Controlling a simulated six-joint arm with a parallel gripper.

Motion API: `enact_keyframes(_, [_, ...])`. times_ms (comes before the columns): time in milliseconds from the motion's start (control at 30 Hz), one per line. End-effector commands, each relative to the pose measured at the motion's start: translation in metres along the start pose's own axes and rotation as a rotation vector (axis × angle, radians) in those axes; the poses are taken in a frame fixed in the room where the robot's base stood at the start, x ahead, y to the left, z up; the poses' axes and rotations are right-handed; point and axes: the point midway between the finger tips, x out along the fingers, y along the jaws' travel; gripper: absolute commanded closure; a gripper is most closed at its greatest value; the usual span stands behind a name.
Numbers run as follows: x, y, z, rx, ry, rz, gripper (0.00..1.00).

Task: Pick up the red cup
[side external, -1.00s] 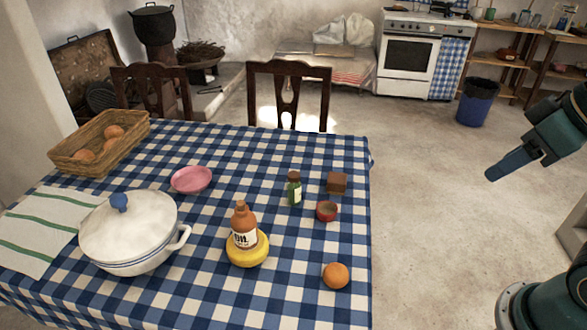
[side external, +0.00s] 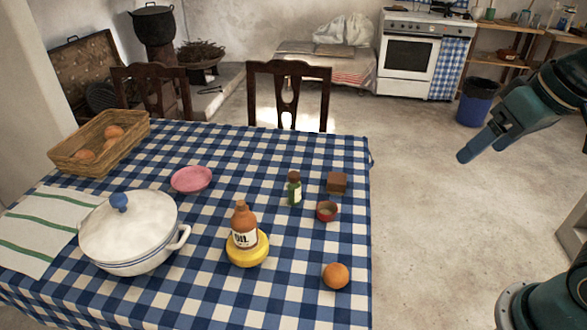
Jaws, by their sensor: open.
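The red cup (side external: 326,212) is small and stands upright on the checked tablecloth, near the table's right edge. Its pale inside shows from above. My gripper (side external: 466,155) is in the air to the right of the table, beyond its edge and well apart from the cup. It is open, with nothing seen between its fingers. The fingers point down and left, and the gap between them is hard to make out from this side.
Near the cup are a brown block (side external: 337,183), a green bottle (side external: 294,189) and an orange (side external: 335,275). Farther left stand an oil bottle (side external: 243,223) on a yellow base (side external: 247,251), a pink plate (side external: 191,179), a white pot (side external: 130,235) and a basket (side external: 75,158).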

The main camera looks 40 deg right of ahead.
Motion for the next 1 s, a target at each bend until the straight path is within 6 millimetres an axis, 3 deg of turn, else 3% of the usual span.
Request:
enact_keyframes(467, [0.046,-0.019,-0.082,0.365,-0.12,0.037,0.22])
enact_keyframes(767, [0.095,-0.032,-0.125,0.592,-0.185,0.084,0.22])
enact_keyframes(1000, [0.144,-0.042,-0.152,0.774,-0.231,0.134,0.22])
